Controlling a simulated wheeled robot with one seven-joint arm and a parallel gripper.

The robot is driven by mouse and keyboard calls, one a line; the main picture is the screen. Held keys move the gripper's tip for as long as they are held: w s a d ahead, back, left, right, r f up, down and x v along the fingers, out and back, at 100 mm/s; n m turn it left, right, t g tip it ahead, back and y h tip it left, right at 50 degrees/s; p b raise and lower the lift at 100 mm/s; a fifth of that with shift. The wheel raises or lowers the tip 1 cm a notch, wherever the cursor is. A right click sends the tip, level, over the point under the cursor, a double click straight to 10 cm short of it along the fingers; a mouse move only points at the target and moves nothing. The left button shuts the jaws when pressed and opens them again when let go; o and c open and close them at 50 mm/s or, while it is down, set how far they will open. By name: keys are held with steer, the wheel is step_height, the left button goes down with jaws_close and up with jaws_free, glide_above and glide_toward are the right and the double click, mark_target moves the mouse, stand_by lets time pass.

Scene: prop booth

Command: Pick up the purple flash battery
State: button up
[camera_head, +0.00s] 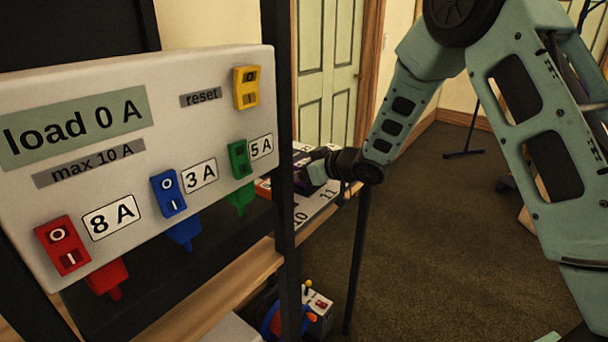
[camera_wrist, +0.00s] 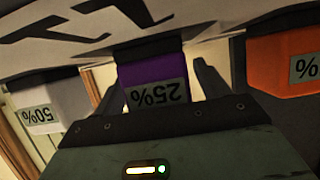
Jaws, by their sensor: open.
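The purple flash battery (camera_wrist: 152,72) shows in the wrist view with an upside-down label reading 25%. My gripper (camera_wrist: 158,88) is open, with one dark finger on each side of the battery. I cannot tell whether the fingers touch it. In the head view my gripper (camera_head: 312,174) is at the numbered rack beyond the black post, and it and the post hide much of what is there.
A white battery (camera_wrist: 42,112) marked 50% is left of the purple one, and an orange battery (camera_wrist: 284,66) is on its right. The pale numbered rack (camera_head: 318,207) holds them. A switch panel (camera_head: 130,160) and black post (camera_head: 283,130) stand near the rack.

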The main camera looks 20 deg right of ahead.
steer(key=shift+w, duration=0.1)
steer(key=shift+c, duration=0.3)
steer(key=c, duration=1.2)
